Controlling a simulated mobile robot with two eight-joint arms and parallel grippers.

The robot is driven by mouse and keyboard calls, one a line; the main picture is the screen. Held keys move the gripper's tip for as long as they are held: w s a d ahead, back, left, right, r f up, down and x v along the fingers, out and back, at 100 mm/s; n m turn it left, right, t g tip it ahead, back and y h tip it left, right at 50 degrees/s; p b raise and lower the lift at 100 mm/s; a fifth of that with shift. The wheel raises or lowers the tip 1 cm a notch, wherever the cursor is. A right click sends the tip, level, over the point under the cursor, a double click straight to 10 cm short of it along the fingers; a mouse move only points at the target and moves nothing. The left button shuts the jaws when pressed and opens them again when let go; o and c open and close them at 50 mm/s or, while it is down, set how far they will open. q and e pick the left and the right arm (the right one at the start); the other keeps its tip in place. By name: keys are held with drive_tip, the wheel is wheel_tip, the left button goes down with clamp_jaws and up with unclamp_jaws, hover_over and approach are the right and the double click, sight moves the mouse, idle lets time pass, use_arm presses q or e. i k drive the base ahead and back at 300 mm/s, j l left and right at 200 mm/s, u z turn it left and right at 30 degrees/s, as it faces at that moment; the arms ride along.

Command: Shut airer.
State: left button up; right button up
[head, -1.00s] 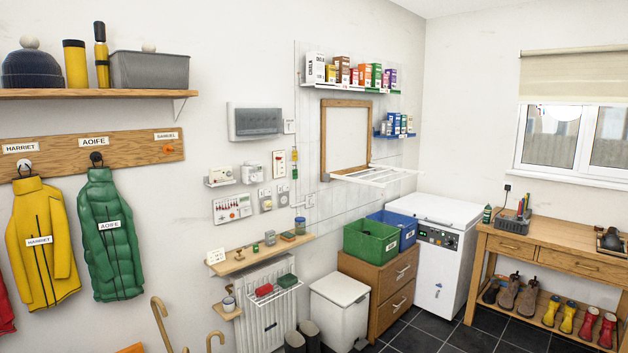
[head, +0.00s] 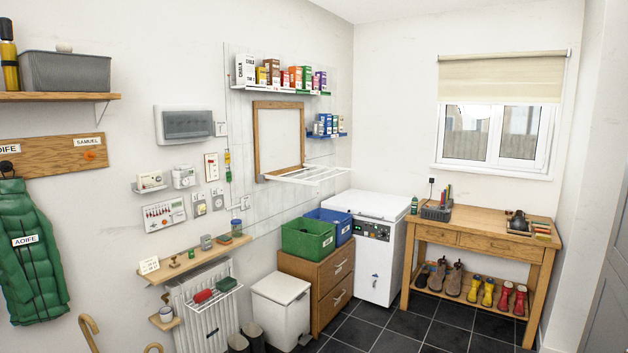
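The airer is on the back wall in the head view. Its wooden frame (head: 279,138) stands flat against the wall, and its white rail rack (head: 312,174) is folded down from the frame's lower edge, sticking out into the room. A smaller white wire rack (head: 217,295) is on the radiator, with a red and a green item on it. Neither of my grippers is in view.
Below the airer stand a wooden drawer unit (head: 316,287) with a green crate (head: 307,239) and a blue crate (head: 336,222), and a white chest appliance (head: 378,257). A white bin (head: 280,306) stands left of the drawers. A workbench (head: 484,232) is at right. Dark tiled floor (head: 415,331) is clear in front.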

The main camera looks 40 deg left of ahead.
sight(277, 178)
drive_tip(key=u, duration=1.1)
drive_tip(key=i+l, duration=0.1)
drive_tip(key=i, duration=1.1)
drive_tip(key=i+u, duration=0.1)
drive_tip(key=i, duration=1.1)
